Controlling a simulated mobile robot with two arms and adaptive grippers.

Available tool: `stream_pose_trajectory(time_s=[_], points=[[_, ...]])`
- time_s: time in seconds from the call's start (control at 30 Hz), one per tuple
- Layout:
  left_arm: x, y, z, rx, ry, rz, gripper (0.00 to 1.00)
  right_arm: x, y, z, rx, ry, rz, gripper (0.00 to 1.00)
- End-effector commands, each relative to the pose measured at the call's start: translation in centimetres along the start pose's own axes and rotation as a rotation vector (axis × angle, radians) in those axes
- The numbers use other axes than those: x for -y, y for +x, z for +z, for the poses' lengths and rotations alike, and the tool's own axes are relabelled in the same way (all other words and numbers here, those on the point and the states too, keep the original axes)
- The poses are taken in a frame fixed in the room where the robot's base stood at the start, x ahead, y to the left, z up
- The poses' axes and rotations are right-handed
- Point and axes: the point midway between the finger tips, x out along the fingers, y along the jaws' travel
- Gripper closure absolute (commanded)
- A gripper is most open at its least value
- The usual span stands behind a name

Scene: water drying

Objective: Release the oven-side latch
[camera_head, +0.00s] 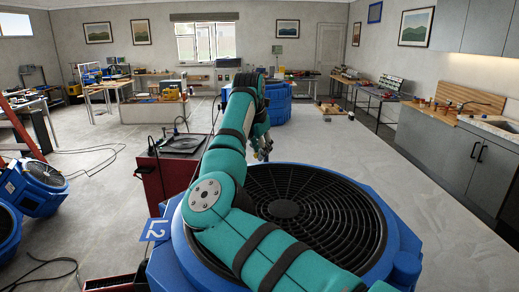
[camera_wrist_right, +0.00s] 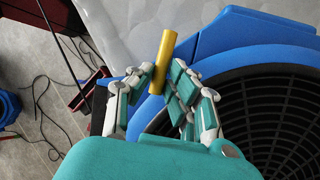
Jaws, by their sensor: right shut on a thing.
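My right gripper (camera_head: 262,148) reaches over the far edge of a large blue fan-like dryer (camera_head: 163,265) with a round black grille. In the right wrist view its fingers (camera_wrist_right: 161,76) are shut on a short yellow bar (camera_wrist_right: 165,50). The bar stands slightly tilted between the fingertips, beside the blue housing (camera_wrist_right: 240,30); its upper part sticks out and its lower end is partly hidden. I cannot tell whether it is fixed to the housing. No oven or marked latch can be made out. My left gripper is not in view.
A red cabinet (camera_head: 165,188) with a black top stands left of the dryer. More blue dryers (camera_head: 40,178) and loose cables (camera_head: 95,160) lie on the left floor. Another blue unit (camera_head: 277,105) stands behind the gripper. Grey kitchen cabinets (camera_head: 445,150) line the right; the floor before them is clear.

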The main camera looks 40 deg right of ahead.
Motion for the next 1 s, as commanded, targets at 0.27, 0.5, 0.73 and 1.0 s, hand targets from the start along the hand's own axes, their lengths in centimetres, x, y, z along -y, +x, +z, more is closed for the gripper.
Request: stream_pose_trajectory(time_s=[0.27,0.5,0.73,1.0], points=[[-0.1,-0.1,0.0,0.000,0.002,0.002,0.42,0.0,-0.1,0.0,0.001,0.004,0.000,1.00],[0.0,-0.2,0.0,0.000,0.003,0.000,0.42,-0.1,-0.1,0.0,0.003,0.012,-0.003,1.00],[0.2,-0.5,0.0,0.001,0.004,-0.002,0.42,-0.2,-0.2,0.1,0.008,0.035,-0.012,1.00],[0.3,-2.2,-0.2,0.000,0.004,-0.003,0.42,-0.8,-0.4,0.1,0.031,0.140,-0.057,1.00]])
